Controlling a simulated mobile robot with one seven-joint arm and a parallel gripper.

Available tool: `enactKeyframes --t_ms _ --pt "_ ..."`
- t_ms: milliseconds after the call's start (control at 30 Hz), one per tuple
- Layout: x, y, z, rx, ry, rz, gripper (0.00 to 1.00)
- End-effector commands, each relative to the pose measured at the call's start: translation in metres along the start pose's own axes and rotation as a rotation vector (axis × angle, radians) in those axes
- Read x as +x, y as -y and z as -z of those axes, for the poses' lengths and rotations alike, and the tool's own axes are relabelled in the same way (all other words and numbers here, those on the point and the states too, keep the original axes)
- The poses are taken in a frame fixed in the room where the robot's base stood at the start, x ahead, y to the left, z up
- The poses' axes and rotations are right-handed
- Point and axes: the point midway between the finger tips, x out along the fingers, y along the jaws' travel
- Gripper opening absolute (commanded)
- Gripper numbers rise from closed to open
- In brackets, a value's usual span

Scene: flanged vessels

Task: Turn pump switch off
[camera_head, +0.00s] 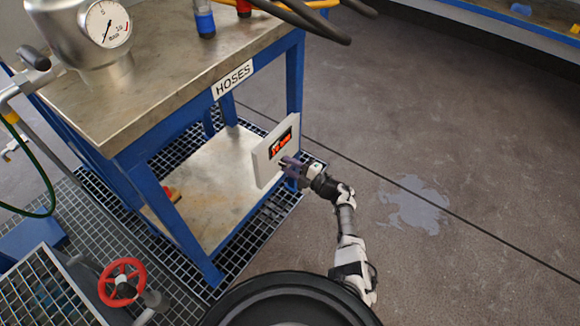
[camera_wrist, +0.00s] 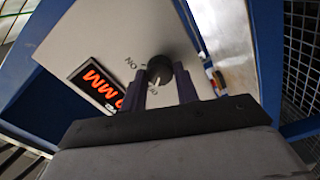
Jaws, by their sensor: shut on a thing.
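The pump switch is a black round knob (camera_wrist: 159,69) with a pale pointer mark, on a white panel (camera_wrist: 95,30). The label "NO" shows upside down or turned beside it in the wrist view. My gripper (camera_wrist: 163,85) is shut on the knob, with one dark finger on each side of it. In the head view my gripper (camera_head: 290,168) reaches the front of the white panel (camera_head: 262,165) and hides the knob. A display with red lit characters (camera_head: 281,142) is on the panel, and this display shows in the wrist view too (camera_wrist: 97,85).
The panel is fixed to a blue-framed table (camera_head: 150,110) labelled "HOSES", with a lower shelf (camera_head: 215,180). A gauge vessel (camera_head: 85,30) stands on top. A red handwheel (camera_head: 121,282) is at lower left. Open floor lies to the right, with a wet patch (camera_head: 412,205).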

Motion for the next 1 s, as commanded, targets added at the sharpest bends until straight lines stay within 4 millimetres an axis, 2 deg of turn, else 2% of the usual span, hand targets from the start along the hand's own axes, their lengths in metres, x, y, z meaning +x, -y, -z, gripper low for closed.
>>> enactKeyframes --t_ms 333,367,500,1000 --pt "-0.0006 0.0004 -0.0002 -0.004 0.001 0.001 0.08" --pt "-0.0006 0.0004 -0.0002 -0.004 0.001 0.001 0.33" --pt "-0.0004 0.0003 -0.0002 -0.003 0.001 0.0 0.51" --pt "0.0028 0.0004 0.0003 -0.002 0.0 0.0 0.52"
